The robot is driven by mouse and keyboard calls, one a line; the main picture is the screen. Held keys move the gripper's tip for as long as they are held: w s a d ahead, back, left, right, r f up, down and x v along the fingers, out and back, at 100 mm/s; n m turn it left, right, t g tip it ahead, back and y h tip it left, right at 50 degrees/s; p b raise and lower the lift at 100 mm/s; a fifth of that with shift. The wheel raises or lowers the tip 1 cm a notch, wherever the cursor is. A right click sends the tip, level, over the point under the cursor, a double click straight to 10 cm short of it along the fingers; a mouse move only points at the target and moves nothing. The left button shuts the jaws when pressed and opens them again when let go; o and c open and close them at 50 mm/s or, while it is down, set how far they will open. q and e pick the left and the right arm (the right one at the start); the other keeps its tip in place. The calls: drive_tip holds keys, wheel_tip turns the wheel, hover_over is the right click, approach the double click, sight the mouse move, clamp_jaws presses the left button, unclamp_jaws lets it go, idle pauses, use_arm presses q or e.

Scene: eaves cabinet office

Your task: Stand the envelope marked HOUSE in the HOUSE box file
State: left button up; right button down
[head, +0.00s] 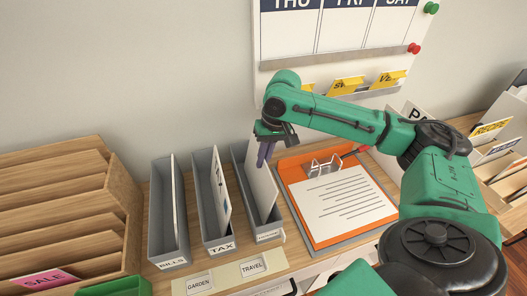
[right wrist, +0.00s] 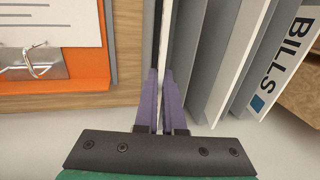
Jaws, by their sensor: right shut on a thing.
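A white envelope (head: 262,188) stands upright in the third grey box file (head: 238,174) from the left. Its label (head: 269,236) is small and blurred but looks like HOUSE. No marking on the envelope is readable. My right gripper (head: 264,152) is shut on the envelope's top edge, at the far end of the file. In the right wrist view, the purple fingers of my right gripper (right wrist: 162,102) pinch the thin white edge of the envelope (right wrist: 164,45), with grey file walls on both sides. The envelope's lower part is hidden inside the file. My left gripper is out of view.
The TAX file (head: 220,246) holds an envelope, and the BILLS file (head: 172,262) stands left of it. An orange clipboard (head: 294,181) lies close right of the third file. A wooden sorter (head: 122,185) is at left. GARDEN and TRAVEL cards (head: 252,267) lie in front.

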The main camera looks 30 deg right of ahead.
drive_tip(key=shift+f, duration=0.55)
drive_tip(key=c, duration=0.9)
unclamp_jaws()
drive_tip(key=shift+c, duration=0.2)
drive_tip(key=shift+o, duration=0.3)
drive_tip(key=shift+o, duration=1.3)
